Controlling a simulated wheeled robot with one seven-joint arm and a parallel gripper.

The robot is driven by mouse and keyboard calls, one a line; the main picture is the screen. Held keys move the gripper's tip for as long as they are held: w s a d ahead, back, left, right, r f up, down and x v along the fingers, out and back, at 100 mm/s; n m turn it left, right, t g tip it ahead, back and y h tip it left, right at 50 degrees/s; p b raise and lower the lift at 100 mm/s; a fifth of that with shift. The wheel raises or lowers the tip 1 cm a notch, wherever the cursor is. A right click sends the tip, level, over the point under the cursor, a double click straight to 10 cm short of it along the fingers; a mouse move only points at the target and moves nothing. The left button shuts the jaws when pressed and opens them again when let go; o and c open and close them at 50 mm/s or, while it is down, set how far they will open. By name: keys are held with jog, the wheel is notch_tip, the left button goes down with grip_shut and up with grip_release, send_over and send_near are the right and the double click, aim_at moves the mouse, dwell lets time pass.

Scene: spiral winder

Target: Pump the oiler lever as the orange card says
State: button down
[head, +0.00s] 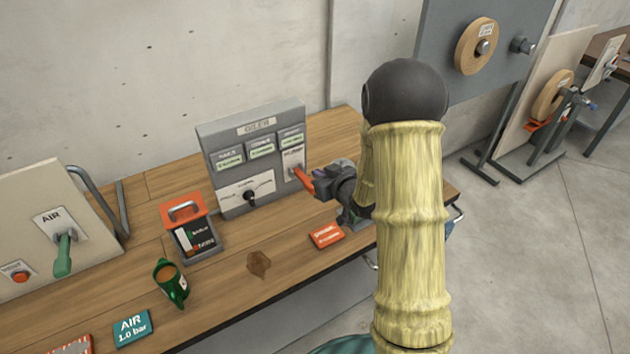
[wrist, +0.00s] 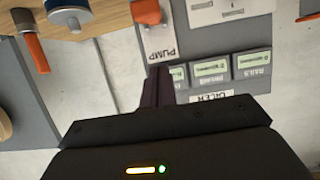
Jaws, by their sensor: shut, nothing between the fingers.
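The oiler (head: 250,150) is a grey box at the back of the bench, with a row of small displays and a black selector knob (head: 250,196). Its orange pump lever (head: 302,178) sticks out at the right side of the panel. In the wrist view, upside down, the lever end (wrist: 147,12) shows beside the PUMP label (wrist: 160,45). The orange card (head: 327,235) lies flat on the bench in front; its text is too small to read. My gripper (head: 320,184) is shut and empty, right beside the lever; its fingers (wrist: 158,85) show in the wrist view. I cannot tell whether they touch the lever.
An AIR panel (head: 45,225) with a green lever stands far left, a blue AIR 1.0 bar card (head: 132,327) in front.

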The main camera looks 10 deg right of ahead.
aim_at(305, 180)
jog(key=x, duration=0.2)
jog(key=shift+w+a+f+p, duration=0.15)
jog(key=shift+w+p, duration=0.2)
jog(key=shift+p, duration=0.05)
notch_tip(305, 180, down, 3)
jog(key=shift+r+p, duration=0.1)
jog(key=shift+p, duration=0.25)
jog(key=shift+f, duration=0.75)
jog(key=shift+s, duration=0.1)
